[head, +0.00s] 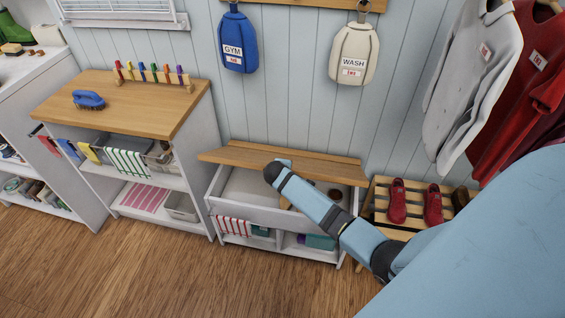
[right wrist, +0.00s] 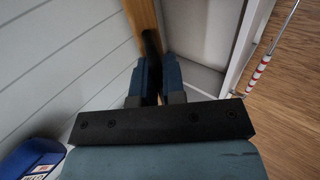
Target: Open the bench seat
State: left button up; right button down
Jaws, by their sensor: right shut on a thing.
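The bench (head: 262,214) is a low white box against the wall with a wooden seat (head: 235,156) on top. The seat is raised and tilted at the back, and the pale inside of the box shows in front of it. My right arm reaches in from the right across the bench, and its wrist hides part of the seat's front edge. In the right wrist view my right gripper (right wrist: 152,78) is shut on the wooden seat edge (right wrist: 140,18); the exact contact is dark. The white box (right wrist: 205,42) shows beside it. My left gripper is not in view.
A wooden-topped shelf unit (head: 130,106) stands left of the bench. A slatted rack with red shoes (head: 397,203) stands close on the right. Blue (head: 237,42) and cream (head: 354,54) bags hang above. Wooden floor (head: 150,265) in front is clear.

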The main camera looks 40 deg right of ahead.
jog(key=w+d+r+g+y+p, duration=0.3)
jog(key=w+d+r+y, duration=0.1)
jog(key=w+d+r, duration=0.7)
jog(key=shift+d+r+g+p, duration=0.3)
jog(key=shift+d+r+p, duration=0.1)
jog(key=shift+d+r, duration=0.5)
jog(key=c, duration=1.2)
grip_release()
jog(key=shift+w+f, duration=0.1)
jog(key=shift+f, duration=0.05)
